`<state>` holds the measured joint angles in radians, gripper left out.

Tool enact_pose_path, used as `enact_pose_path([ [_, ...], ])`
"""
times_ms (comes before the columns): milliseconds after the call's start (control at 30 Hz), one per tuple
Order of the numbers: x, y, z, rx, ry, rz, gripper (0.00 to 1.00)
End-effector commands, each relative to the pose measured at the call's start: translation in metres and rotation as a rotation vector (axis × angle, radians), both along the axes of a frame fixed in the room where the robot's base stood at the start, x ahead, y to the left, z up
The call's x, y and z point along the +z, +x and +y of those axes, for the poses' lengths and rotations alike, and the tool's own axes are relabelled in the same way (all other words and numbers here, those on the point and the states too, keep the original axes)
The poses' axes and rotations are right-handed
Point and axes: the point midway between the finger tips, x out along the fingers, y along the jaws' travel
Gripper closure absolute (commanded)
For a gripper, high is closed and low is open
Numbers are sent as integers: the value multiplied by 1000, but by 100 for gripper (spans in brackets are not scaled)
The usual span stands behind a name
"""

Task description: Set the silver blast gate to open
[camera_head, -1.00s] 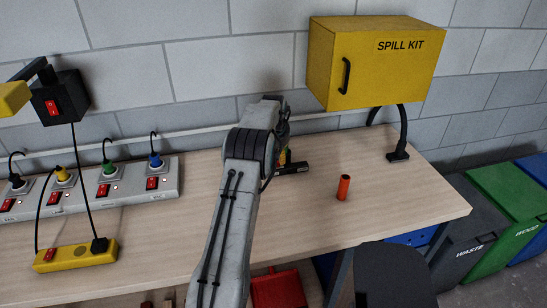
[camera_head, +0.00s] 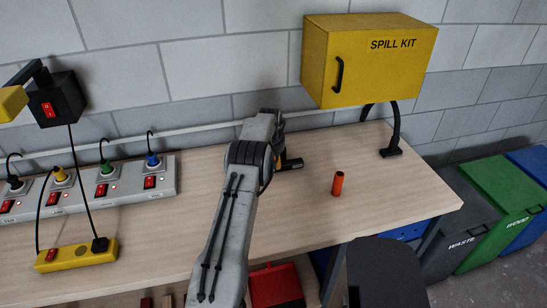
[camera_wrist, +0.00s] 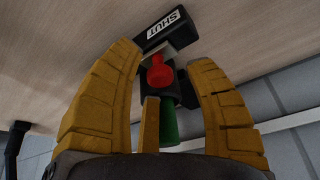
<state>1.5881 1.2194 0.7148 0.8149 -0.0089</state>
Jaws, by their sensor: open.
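The fitting has a red knob (camera_wrist: 159,76), a dark body and a green part (camera_wrist: 168,122). A black block (camera_wrist: 166,29) beyond the knob has a white label reading SHUT, upside down. A small pale metal piece (camera_wrist: 184,51) shows beside the block. I cannot tell whether the fingers touch the knob. In the head view, my arm hides most of the fitting; a black end (camera_head: 291,164) shows to its right.
Power strips (camera_head: 90,190) with plugs and cords are at left. Bins (camera_head: 500,200) stand beyond the bench's right end.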

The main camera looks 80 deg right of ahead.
Motion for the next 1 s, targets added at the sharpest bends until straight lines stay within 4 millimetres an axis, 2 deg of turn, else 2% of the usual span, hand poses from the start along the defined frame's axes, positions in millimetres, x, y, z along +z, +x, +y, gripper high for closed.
enact_pose_path([
  [67, 0, 0, 0, 0, 0, 0, 50],
  [633, 0, 0, 0, 0, 0, 0, 100],
  [1000, 0, 0, 0, 0, 0, 0, 100],
])
